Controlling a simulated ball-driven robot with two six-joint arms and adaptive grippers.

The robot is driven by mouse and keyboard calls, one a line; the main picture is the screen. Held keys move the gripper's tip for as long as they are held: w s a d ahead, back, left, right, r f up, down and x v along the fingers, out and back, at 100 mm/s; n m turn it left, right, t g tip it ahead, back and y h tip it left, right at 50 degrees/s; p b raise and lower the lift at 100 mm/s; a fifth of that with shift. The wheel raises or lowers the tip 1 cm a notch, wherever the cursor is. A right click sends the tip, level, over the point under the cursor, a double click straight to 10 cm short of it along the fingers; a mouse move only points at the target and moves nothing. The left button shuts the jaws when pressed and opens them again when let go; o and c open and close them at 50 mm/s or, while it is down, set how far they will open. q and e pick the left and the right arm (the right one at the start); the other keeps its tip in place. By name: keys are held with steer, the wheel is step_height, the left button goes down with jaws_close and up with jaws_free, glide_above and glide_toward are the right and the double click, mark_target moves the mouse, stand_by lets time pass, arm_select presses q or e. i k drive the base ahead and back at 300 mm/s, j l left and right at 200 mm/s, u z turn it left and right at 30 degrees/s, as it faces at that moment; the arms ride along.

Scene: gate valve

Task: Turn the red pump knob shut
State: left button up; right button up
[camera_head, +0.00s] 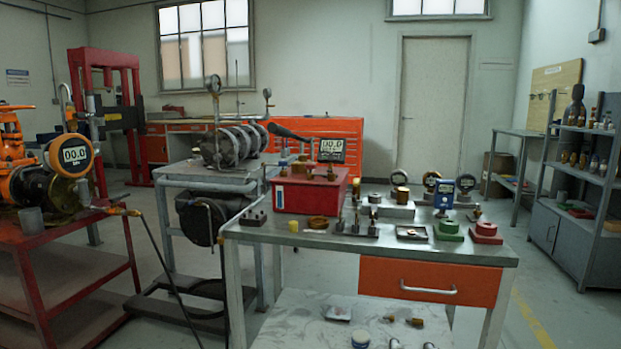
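A red box-shaped pump (325,191) stands on the left part of the metal worktable. A black lever handle (287,132) slants up to the left above it. A digital gauge (332,151) reading about 00.0 sits above its top. Small fittings show on top of the pump, but I cannot make out which one is the knob. Neither of my grippers is in this view.
Grey shelves (588,180) stand at right. The floor at right front is clear.

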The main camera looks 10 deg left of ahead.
mark_target(309, 166)
steer(key=i+l+u, duration=0.15)
steer(key=i, duration=0.4)
steer(key=i+l+u, duration=0.15)
steer(key=i, duration=0.4)
